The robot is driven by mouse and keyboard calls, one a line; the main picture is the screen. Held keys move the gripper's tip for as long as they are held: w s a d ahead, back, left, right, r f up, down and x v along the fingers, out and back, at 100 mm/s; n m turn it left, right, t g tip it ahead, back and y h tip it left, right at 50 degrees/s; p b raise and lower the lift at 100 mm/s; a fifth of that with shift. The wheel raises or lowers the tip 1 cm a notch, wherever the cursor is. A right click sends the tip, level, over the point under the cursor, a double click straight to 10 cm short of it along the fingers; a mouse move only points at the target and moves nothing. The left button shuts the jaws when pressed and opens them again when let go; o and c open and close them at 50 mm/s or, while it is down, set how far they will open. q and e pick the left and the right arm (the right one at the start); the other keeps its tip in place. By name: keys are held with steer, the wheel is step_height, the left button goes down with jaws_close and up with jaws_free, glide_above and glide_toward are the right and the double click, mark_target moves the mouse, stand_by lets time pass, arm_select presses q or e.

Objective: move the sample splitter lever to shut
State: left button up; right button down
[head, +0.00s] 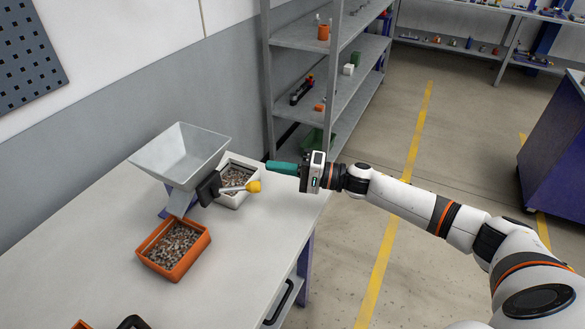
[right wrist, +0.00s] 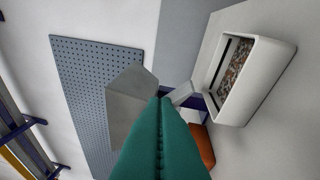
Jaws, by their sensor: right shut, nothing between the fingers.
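The sample splitter (head: 182,160) is a grey hopper with a chute, standing on the white table. Its lever (head: 236,188) is a metal rod with a yellow knob (head: 253,186), sticking out to the right from a dark block (head: 208,188). My right gripper (head: 270,167) is shut and empty, its teal fingers just above and right of the knob, apart from it in the picture. In the right wrist view the shut fingers (right wrist: 160,140) point toward the grey hopper (right wrist: 130,100); the lever is not seen there. My left gripper is not in view.
An orange bin (head: 148,262) of gravel stands below the chute. A white bin (head: 247,198) of gravel stands behind the lever; it also shows in the right wrist view (right wrist: 275,80). Grey shelves (head: 300,55) stand behind my right gripper. The table's right part (head: 265,235) is clear.

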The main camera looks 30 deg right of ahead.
mark_target(238, 189)
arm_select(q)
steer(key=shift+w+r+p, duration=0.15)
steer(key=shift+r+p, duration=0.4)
arm_select(e)
steer(key=shift+s+a+f, duration=0.1)
steer(key=shift+s+a, duration=0.15)
steer(key=shift+a, duration=0.45)
steer(key=shift+s+a+f, duration=0.15)
steer(key=shift+s+a, duration=0.1)
steer(key=shift+a, duration=0.45)
steer(key=shift+s+a+f, duration=0.1)
steer(key=shift+s+a, duration=0.15)
steer(key=shift+a, duration=0.45)
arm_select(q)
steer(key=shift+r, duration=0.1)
